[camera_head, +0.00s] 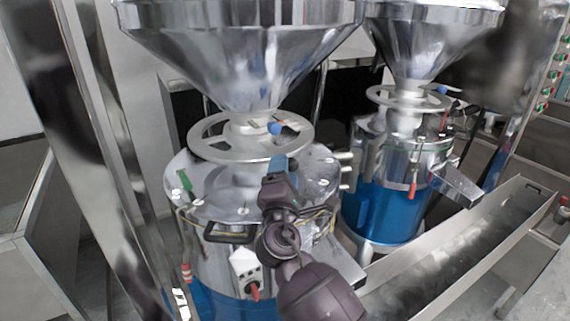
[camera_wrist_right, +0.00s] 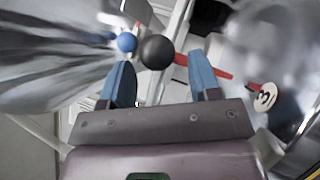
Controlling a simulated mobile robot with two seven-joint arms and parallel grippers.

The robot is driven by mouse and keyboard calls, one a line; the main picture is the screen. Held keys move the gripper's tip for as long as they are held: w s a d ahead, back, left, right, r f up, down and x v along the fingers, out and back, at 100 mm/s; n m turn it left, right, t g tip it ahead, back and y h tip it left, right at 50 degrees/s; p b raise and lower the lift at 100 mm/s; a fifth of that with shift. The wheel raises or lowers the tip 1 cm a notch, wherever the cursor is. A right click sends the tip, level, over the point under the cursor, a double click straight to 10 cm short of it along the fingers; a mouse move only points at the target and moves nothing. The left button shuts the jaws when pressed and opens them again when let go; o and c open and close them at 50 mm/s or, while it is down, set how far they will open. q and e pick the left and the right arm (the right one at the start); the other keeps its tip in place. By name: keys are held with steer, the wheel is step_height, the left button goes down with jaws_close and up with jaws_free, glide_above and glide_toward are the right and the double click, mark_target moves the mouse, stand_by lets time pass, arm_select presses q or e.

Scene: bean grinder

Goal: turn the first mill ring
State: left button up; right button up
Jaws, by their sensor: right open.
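The first mill ring (camera_head: 205,143) is a silver spoked handwheel below the large left steel funnel. A blue ball (camera_head: 274,128) shows at its near right side; in the right wrist view, a blue ball (camera_wrist_right: 126,41) and a black ball (camera_wrist_right: 157,52) sit side by side. My right gripper (camera_head: 284,160) is open, with its blue fingers just in front of and below the ring's near right side. In the right wrist view, the gap between the fingertips (camera_wrist_right: 160,65) faces the black ball, and the blue ball is nearer the left finger. Neither finger visibly grips anything. My left gripper is out of view.
The first mill's steel top (camera_head: 215,207) lies under the ring, with a green lever (camera_head: 185,181) at left. A second mill (camera_head: 384,205) with its own ring (camera_head: 385,95) stands at right. A long metal trough (camera_head: 450,255) runs along the lower right.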

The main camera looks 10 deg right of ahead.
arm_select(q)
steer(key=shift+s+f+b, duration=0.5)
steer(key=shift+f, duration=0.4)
arm_select(e)
steer(key=v, duration=0.7)
steer(key=shift+s, duration=0.2)
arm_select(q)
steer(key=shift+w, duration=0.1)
arm_select(e)
steer(key=shift+a+f, duration=0.1)
steer(key=shift+f, duration=0.05)
